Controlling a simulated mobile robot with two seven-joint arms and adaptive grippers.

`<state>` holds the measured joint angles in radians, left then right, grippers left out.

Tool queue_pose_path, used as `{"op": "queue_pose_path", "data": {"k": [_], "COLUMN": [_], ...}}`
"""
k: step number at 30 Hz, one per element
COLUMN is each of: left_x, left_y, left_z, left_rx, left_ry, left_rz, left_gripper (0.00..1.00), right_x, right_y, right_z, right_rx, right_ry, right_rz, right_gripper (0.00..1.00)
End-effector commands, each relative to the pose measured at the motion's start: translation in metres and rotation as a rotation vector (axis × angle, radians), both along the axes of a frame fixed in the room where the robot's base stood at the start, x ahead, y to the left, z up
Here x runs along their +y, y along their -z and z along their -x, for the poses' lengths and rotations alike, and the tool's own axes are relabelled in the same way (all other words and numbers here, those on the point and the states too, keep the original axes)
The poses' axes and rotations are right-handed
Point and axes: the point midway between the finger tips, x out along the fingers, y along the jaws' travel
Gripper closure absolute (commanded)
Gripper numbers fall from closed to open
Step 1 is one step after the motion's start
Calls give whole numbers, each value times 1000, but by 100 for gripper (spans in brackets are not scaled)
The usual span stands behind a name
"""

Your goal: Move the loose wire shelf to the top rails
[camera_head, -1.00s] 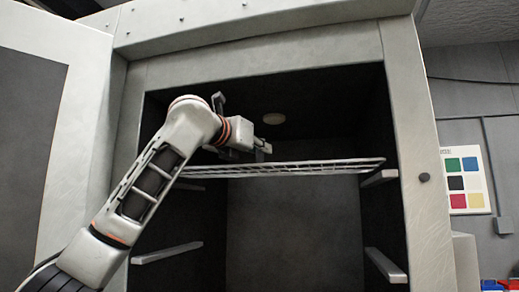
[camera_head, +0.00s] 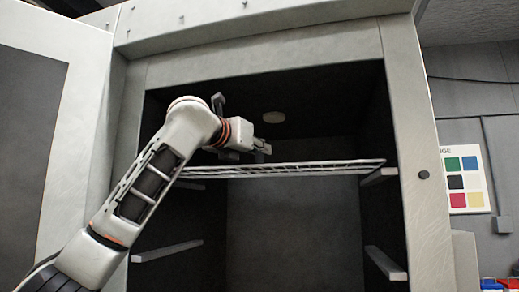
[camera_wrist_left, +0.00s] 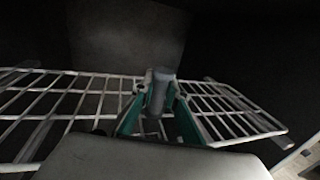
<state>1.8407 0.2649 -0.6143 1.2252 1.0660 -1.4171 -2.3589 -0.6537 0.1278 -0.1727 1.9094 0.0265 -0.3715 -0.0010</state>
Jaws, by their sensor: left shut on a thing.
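The wire shelf (camera_head: 300,169) spans the oven-like chamber, close to level, near the height of the upper rails. Its right end is just above the upper right rail (camera_head: 378,177); its left end is near the upper left rail (camera_head: 190,186). I cannot tell whether it touches them. My left gripper (camera_head: 264,149) is inside the chamber at the shelf. In the left wrist view its green-sided fingers (camera_wrist_left: 160,95) close around a grey upright part at the shelf's middle, with wire grid (camera_wrist_left: 60,102) on both sides. My right gripper is not in view.
A lower left rail (camera_head: 167,252) and a lower right rail (camera_head: 385,264) are empty. Chamber side walls and the front frame (camera_head: 408,150) stand close around the shelf. An open door (camera_head: 60,130) is at the left. A colour chart (camera_head: 465,180) hangs at the right.

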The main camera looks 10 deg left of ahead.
Motion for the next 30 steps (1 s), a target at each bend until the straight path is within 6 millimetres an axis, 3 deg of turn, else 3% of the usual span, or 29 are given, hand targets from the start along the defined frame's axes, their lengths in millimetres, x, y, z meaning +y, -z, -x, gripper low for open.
{"op": "queue_pose_path", "data": {"k": [24,25,27,30], "left_x": [0,0,0,0], "left_y": [13,13,13,13], "left_z": [1,1,1,1], "left_rx": [-3,-3,-3,-2], "left_ry": [0,0,0,0], "left_rz": [1,1,1,1], "left_gripper": [100,82,67,67], "right_x": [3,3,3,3], "right_y": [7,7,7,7], "right_z": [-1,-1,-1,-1], "right_rx": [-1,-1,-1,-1], "right_ry": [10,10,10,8], "right_rz": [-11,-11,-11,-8], "right_gripper": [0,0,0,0]}}
